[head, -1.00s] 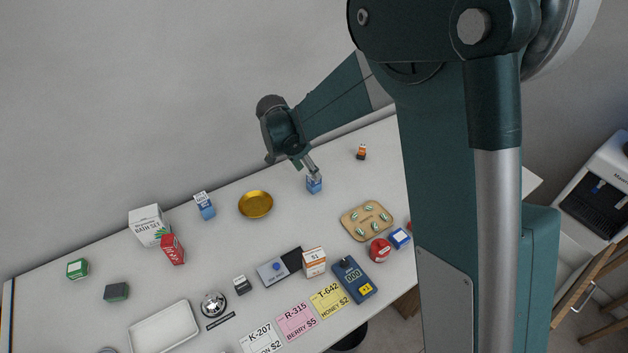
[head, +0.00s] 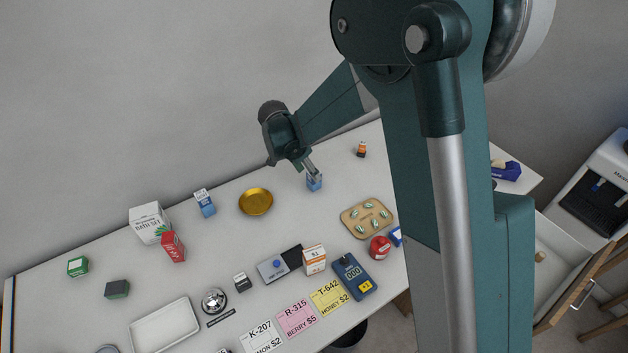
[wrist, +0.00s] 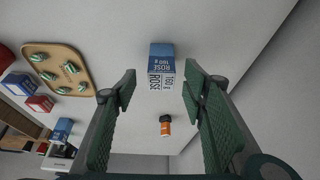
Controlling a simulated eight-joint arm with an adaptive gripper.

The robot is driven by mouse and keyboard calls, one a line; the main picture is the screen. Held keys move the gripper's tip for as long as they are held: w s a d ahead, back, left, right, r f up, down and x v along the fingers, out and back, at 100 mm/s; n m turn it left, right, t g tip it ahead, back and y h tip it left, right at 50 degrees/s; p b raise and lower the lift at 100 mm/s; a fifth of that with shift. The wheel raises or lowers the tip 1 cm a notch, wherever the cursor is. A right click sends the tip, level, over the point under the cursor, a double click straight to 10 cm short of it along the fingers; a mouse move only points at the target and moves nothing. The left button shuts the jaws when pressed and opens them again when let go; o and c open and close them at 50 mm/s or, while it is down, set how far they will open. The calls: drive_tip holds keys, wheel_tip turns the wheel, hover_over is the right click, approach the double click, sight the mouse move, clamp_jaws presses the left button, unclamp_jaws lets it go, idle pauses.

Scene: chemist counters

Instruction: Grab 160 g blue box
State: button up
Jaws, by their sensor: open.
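The blue box (head: 315,184) stands on the white counter, right of the brass dish. In the wrist view the blue and white box (wrist: 161,66) reads "ROSE 160 g" and lies just beyond the fingertips, centred between them. My gripper (head: 310,168) is close to the box's top in the head view and hides part of it. In the wrist view my gripper (wrist: 162,88) is open, with nothing between its green fingers. Another blue and white box (head: 205,204) stands further left on the counter; its label is too small to read.
A small orange bottle (head: 361,149) with a dark cap stands behind and right of the box. A brass dish (head: 255,202) is to the left. A wooden board (head: 350,228) with green-and-white pieces lies in front. The counter around the box is clear.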

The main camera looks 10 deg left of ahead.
idle(0.3)
drive_tip(key=shift+w+x, duration=0.2)
drive_tip(key=shift+x, duration=2.35)
drive_tip(key=c, duration=1.1)
drive_tip(key=shift+o, duration=0.2)
drive_tip(key=shift+r, duration=0.15)
drive_tip(key=shift+r, duration=4.9)
